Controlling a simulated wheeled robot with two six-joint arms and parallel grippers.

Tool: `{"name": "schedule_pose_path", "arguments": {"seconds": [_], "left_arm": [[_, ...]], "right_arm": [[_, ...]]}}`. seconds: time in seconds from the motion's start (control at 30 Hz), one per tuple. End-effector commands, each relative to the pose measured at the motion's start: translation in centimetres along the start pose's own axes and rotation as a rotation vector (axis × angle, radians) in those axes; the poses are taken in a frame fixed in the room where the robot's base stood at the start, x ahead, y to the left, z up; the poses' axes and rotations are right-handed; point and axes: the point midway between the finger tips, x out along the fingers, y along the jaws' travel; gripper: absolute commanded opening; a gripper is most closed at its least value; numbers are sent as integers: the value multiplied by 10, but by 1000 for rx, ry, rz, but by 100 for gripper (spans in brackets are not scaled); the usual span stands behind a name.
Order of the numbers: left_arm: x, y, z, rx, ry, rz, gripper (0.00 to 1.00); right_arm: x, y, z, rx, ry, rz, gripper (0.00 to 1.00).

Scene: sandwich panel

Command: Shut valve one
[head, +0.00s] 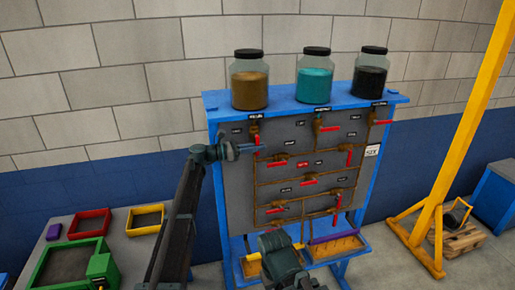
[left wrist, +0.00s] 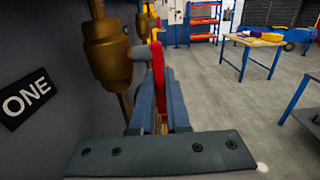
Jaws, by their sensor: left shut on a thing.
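Valve one is a brass valve body (left wrist: 108,50) with a red lever handle (left wrist: 158,75), beside a black label reading ONE (left wrist: 27,103) in the left wrist view. In the head view its red handle (head: 257,139) is at the panel's upper left, below the brown jar, and looks roughly upright along the pipe. My left gripper (head: 250,148) reaches in from the left at the handle. In the left wrist view its blue-grey fingers (left wrist: 160,110) stand on either side of the red lever, shut on it. The fingers hide the lever's near end.
The grey panel (head: 232,190) in a blue frame carries several other red-handled valves on brown pipes. Jars with brown (head: 249,85), teal (head: 314,80) and black contents stand on top. My right arm (head: 280,258) is low in front. A table with trays (head: 88,224) stands left.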

Motion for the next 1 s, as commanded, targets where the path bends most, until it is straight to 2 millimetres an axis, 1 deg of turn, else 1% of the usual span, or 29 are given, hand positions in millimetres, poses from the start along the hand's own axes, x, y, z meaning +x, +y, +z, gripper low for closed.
{"name": "schedule_pose_path", "arguments": {"seconds": [0.8, 0.93, 1.0], "left_arm": [[0, 0, 0, 0, 0, 1, 0], [0, 0, -2, 0, -11, 1, 0], [1, 0, -4, 0, -30, 1, 0]], "right_arm": [[0, 0, 0, 0, 0, 0, 50], [4, 0, 0, 0, 0, 0, 50], [10, -1, -1, 1, 0, 0, 50]]}}
